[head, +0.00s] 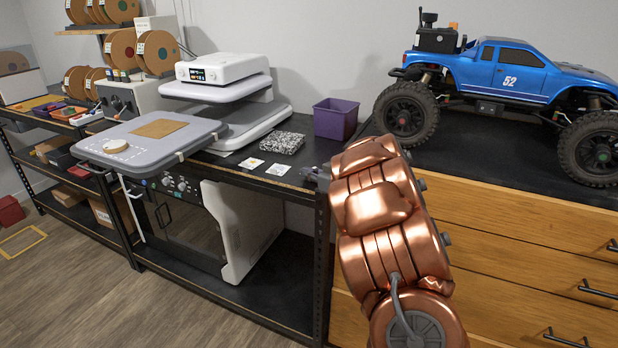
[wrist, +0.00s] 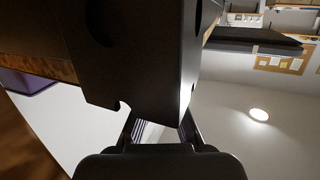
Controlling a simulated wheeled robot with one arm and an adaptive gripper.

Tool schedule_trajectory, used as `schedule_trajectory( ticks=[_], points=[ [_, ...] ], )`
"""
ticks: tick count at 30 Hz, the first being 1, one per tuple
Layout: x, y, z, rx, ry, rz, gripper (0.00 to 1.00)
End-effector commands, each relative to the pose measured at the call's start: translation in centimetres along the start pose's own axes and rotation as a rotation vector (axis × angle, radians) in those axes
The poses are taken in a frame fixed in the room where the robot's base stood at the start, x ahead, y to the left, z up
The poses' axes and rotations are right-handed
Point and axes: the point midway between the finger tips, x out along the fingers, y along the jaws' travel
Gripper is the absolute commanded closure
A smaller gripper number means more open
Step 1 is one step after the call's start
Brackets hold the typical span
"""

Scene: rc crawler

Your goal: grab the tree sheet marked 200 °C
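Two small sheets lie on the black bench top in the head view: one with an orange mark (head: 250,163) and a paler one (head: 279,168) to its right. Their print is too small to read, so I cannot tell which is the tree sheet marked 200 °C. My gripper (head: 316,177) is at the end of my copper arm, right of the sheets near the bench's front edge, and is partly hidden. In the wrist view my gripper's fingers (wrist: 160,128) stand apart with a pale gap between them. Neither sheet can be made out there.
A speckled block (head: 282,143) sits behind the sheets and a purple bin (head: 336,119) stands behind my gripper. A heat press (head: 225,100) fills the bench to the left. A blue truck (head: 510,75) stands on the drawer cabinet (head: 520,250) at right. A large dark shape (wrist: 140,50) blocks much of the wrist view.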

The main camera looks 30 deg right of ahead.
Motion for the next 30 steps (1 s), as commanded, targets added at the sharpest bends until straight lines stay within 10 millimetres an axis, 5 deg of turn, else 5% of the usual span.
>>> schedule_trajectory(
  ticks=[6,17,30],
  points=[
    [-0.6,-0.1,-2.4,0.000,0.002,-0.001,1.00],
    [-3.9,-2.2,-1.9,0.001,0.001,0.000,1.00],
    [-10.6,-6.1,-1.2,0.000,-0.002,0.004,1.00]
  ],
)
